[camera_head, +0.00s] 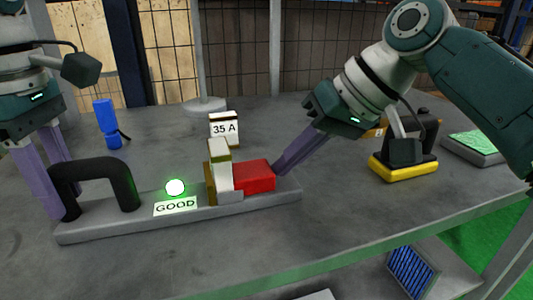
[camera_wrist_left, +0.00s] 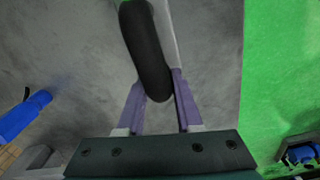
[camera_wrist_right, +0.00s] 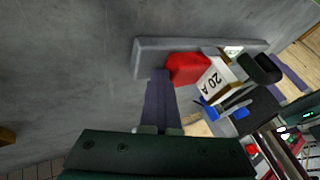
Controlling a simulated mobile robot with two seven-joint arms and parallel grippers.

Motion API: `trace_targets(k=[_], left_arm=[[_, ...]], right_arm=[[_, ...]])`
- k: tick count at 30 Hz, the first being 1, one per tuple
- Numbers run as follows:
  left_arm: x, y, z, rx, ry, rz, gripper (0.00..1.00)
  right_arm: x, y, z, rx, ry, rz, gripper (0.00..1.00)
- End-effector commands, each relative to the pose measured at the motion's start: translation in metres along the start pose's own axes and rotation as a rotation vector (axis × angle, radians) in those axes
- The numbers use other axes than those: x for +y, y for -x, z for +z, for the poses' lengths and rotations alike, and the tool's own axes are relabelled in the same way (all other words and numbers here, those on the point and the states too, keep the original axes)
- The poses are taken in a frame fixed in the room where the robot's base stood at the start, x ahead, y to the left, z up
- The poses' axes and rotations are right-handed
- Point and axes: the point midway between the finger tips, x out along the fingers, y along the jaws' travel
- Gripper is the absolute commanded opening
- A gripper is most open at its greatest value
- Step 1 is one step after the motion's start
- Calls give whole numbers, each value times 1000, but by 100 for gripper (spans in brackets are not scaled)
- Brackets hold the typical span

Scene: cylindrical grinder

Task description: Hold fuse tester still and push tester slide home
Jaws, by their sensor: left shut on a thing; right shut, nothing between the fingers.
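The fuse tester (camera_head: 100,231) is a long grey base on the table, with a black arched handle (camera_head: 95,165) at its left end. A lit green lamp (camera_head: 175,187) and a glowing "GOOD" label (camera_head: 176,207) are on it. The red slide (camera_head: 254,176) sits against a white fuse (camera_head: 220,168), marked 20 A in the right wrist view (camera_wrist_right: 213,82). My left gripper (camera_head: 62,200) is shut on the handle; the left wrist view shows the handle (camera_wrist_left: 148,60) between its fingers. My right gripper (camera_head: 282,170) is shut and empty, its tips at the slide's right end.
A 35 A fuse (camera_head: 224,128) stands behind the tester. A yellow-based device (camera_head: 403,166) and a grey tray with a green top (camera_head: 475,145) are at the right.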

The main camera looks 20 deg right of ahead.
Motion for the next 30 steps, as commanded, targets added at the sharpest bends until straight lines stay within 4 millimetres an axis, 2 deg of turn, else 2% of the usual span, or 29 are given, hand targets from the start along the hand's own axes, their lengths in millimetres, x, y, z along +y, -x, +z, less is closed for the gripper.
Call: trace_targets(k=[4, 9, 15, 21, 25, 30], left_arm=[[0, -1, 2, -4, -6, 1, 0], [0, -1, 2, -4, -5, 1, 0], [0, -1, 2, -4, -4, 1, 0], [0, -1, 2, -4, -3, 1, 0], [0, -1, 2, -4, -3, 1, 0], [0, 0, 2, -4, -3, 1, 0]], right_arm=[[9, 5, 0, -1, 1, -5, 0], [39, 23, -1, 2, -1, 3, 0], [37, 72, -1, 4, 4, 5, 0], [36, 106, -1, 3, 1, 3, 0], [36, 116, -1, 2, 0, 3, 0], [36, 120, -1, 1, 0, 1, 0]])
